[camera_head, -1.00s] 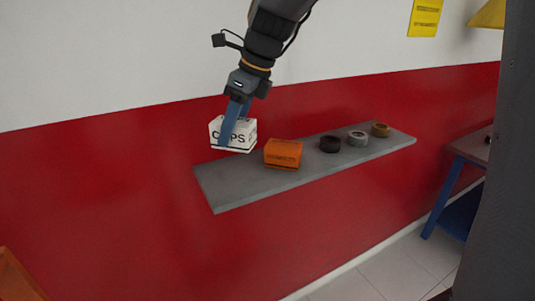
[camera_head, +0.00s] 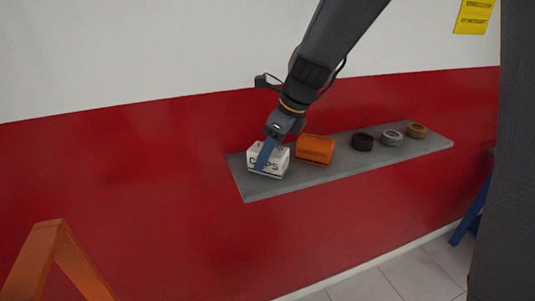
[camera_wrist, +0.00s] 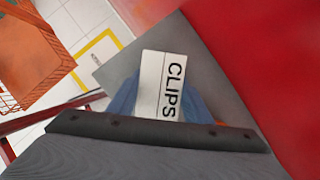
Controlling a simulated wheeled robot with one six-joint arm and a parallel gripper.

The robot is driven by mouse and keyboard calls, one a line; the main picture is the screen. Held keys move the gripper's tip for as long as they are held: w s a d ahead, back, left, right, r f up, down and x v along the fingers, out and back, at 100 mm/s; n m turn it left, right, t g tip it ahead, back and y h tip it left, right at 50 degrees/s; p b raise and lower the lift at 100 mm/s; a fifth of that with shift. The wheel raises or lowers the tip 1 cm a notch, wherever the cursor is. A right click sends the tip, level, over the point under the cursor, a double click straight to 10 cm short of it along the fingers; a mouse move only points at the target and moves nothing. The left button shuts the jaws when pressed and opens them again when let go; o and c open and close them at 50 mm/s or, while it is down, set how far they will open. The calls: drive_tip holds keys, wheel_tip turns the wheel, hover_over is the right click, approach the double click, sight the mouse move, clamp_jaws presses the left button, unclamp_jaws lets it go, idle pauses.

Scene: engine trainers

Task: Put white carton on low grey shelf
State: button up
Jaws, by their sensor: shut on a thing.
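The white carton (camera_head: 279,164) with dark lettering is at the left end of the low grey shelf (camera_head: 258,190) on the red wall. My gripper (camera_head: 266,156) is shut on the carton from above, its blue fingers along the sides.
An orange carton (camera_head: 315,149) stands just right of the white one. Further right are a black roll (camera_head: 362,141), a grey roll (camera_head: 392,137) and a tan roll (camera_head: 416,130). An orange frame (camera_head: 62,245) stands at lower left.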

drive_tip(key=shift+f, duration=0.15)
drive_tip(key=o, duration=1.3)
drive_tip(key=b+v, duration=0.2)
drive_tip(key=v, duration=0.9)
drive_tip(key=shift+d+r, duration=0.1)
drive_tip(key=shift+r, duration=0.15)
drive_tip(key=shift+s+d+r, duration=0.1)
drive_tip(key=shift+r, duration=0.25)
drive_tip(key=shift+s, duration=0.1)
